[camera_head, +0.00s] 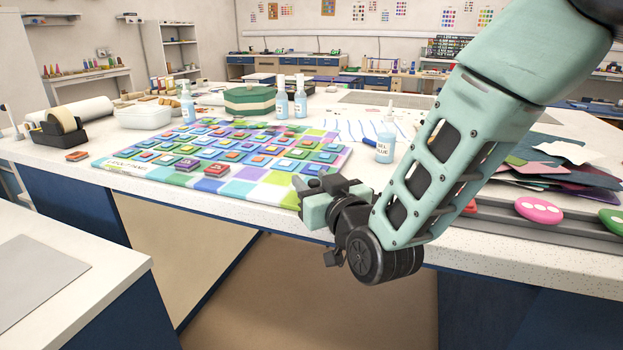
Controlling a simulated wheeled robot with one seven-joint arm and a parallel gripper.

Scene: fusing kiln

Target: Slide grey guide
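A long grey rail (570,231), which may be the grey guide, lies along the front edge of the white speckled table at the right. Its left part is hidden behind my arm. A pink oval piece (538,210), a red piece (470,207) and a green piece (612,221) sit on or beside it. My gripper (303,186) is at the table's front edge in the middle, by the right front corner of the coloured tile panel. No held object shows.
The tile panel (185,178) covers the middle left. A glue bottle (386,141) stands behind my gripper. Pump bottles (300,97), a tape dispenser (58,132) and a white tub (146,116) stand farther back. Coloured sheets (560,172) lie behind the rail.

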